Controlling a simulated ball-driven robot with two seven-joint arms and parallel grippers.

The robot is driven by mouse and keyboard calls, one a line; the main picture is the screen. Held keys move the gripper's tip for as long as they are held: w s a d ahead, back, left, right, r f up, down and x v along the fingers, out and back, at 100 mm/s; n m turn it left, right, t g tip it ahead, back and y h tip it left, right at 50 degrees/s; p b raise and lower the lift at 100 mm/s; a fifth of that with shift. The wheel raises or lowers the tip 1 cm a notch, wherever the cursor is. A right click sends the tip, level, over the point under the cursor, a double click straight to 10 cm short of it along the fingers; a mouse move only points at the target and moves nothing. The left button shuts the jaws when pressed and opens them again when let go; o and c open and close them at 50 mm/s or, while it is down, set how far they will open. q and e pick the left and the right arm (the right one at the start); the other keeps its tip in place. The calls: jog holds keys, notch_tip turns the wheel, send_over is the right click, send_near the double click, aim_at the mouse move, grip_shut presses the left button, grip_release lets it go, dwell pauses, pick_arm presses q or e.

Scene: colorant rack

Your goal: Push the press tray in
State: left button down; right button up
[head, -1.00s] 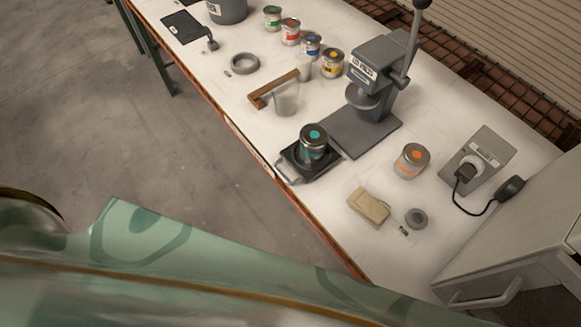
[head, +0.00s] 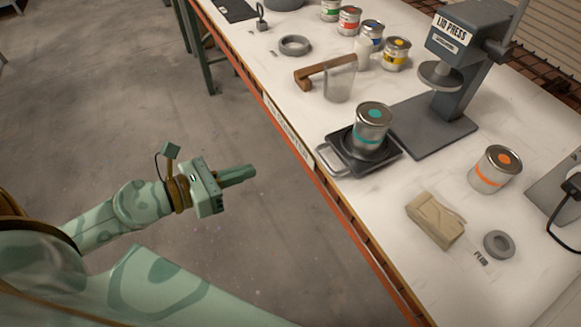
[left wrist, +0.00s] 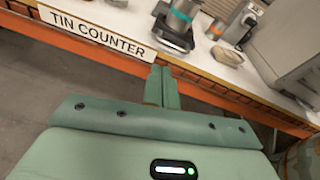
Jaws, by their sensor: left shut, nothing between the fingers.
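The press tray (head: 333,158) is a dark square tray with a loop handle facing the table's front edge. It is pulled out in front of the grey lid press (head: 447,95). A tin with a teal band and teal lid dot (head: 371,128) stands upright on it. The tray (left wrist: 160,32) and tin (left wrist: 181,18) also show at the top of the left wrist view. My left gripper (head: 252,172) is shut and empty, off the table's front edge, to the left of the tray and apart from it. Its shut fingers also show in the left wrist view (left wrist: 162,72). My right gripper is not in view.
The floor by the table is clear.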

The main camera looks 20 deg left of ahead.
pick_arm(q)
jog(key=w+d+f+m+p, duration=0.2)
jog(key=w+d+f, duration=0.1)
jog(key=w+d, duration=0.5)
jog(key=w, duration=0.2)
jog(key=shift+w+d+p, duration=0.3)
jog(key=shift+w+d, duration=0.05)
